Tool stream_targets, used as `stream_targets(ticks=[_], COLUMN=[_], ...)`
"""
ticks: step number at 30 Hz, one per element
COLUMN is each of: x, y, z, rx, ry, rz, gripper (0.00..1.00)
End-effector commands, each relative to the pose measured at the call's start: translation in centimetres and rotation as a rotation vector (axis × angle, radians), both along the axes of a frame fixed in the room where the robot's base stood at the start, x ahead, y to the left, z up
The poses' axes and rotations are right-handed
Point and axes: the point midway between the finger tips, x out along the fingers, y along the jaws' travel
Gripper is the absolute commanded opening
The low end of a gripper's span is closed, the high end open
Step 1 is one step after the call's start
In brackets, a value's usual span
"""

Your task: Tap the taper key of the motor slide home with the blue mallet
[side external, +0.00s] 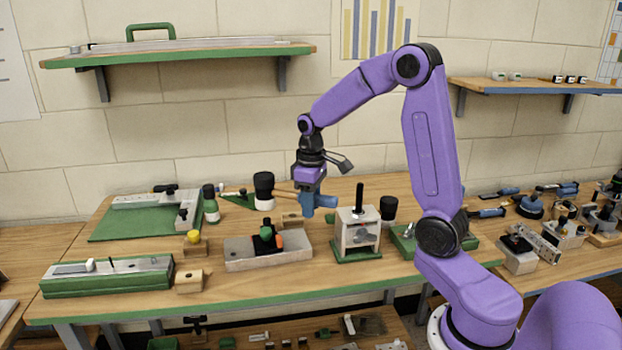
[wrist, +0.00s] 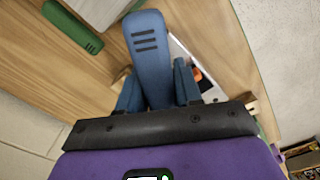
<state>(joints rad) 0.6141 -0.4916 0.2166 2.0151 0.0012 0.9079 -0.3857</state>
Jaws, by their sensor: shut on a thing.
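My gripper (side external: 309,197) is shut on the blue mallet (side external: 325,201) and holds it above the bench. A wooden handle (side external: 284,191) shows to its left. In the wrist view the mallet's blue head (wrist: 149,45), with dark slots, sticks out between my fingers (wrist: 157,88); most of the handle is hidden. A grey slide base (side external: 240,253) with a black, green and orange block (side external: 267,240) on it sits below and left of the mallet, apart from it; it looks like the motor slide. An orange bit (wrist: 196,74) shows behind a finger in the wrist view. I cannot make out the taper key.
A grey block fixture with a black post (side external: 358,232) stands just right of the mallet. A dark-topped jar (side external: 264,190), a green bottle (side external: 211,209) and a yellow-knobbed block (side external: 194,243) stand to the left. A long green-based rail (side external: 108,277) lies at front left. Bare wood shows along the front.

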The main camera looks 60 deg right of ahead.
Motion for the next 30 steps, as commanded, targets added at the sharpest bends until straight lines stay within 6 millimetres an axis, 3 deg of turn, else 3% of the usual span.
stream_targets(ticks=[7,13,17,30], x=[-0.1,0.2,0.3,0.2], y=[0.0,0.0,0.0,0.0], z=[-6.5,-5.9,-3.9,5.3], rx=[0.001,0.000,-0.001,-0.001], ry=[0.005,-0.006,-0.012,-0.012], rz=[-0.001,0.000,-0.001,-0.001], gripper=[0.00,0.00,0.00,0.00])
